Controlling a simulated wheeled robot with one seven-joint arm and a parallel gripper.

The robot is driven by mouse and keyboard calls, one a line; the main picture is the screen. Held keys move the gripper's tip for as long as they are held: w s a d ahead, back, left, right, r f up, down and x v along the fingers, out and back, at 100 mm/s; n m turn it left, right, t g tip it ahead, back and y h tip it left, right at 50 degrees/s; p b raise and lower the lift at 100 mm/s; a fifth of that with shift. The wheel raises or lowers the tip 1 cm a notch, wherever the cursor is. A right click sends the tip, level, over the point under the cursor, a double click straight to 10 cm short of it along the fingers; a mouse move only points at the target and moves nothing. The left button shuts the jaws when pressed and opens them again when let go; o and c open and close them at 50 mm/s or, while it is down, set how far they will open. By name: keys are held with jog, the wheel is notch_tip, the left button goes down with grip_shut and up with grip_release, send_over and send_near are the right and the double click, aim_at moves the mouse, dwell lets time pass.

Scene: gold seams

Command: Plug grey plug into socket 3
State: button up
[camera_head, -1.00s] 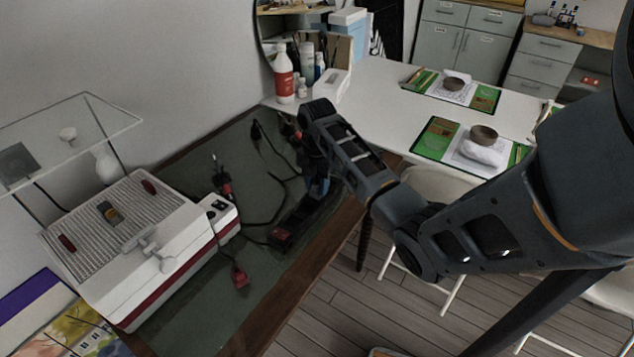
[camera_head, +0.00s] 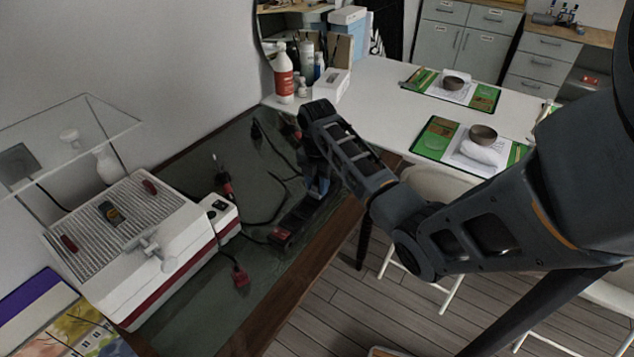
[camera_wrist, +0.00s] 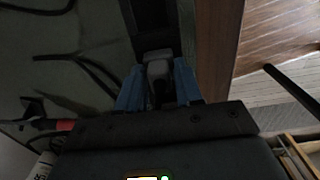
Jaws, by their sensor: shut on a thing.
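My gripper (camera_wrist: 160,88) has blue fingers and is shut on the grey plug (camera_wrist: 158,68), which shows between them in the wrist view. The plug sits over or against the near end of a dark power strip (camera_wrist: 150,14); whether its pins are in a socket cannot be seen. In the head view my gripper (camera_head: 318,188) points down at the far part of the power strip (camera_head: 297,217), and the plug is hidden there. Socket numbers are not readable.
A white machine with a ribbed top (camera_head: 130,235) stands at left. Red-black plugs (camera_head: 240,277) and dark cables lie on the green mat (camera_head: 200,310). The bench's wooden edge (camera_head: 285,305) runs close along the right of the strip. A red-and-white bottle (camera_head: 284,78) stands behind.

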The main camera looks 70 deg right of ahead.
aim_at(317, 183)
jog(key=shift+f, duration=0.65)
jog(key=o, duration=1.1)
jog(key=shift+o, duration=0.2)
notch_tip(317, 183, up, 8)
jog(key=shift+f+b, duration=0.1)
jog(key=shift+b, duration=0.5)
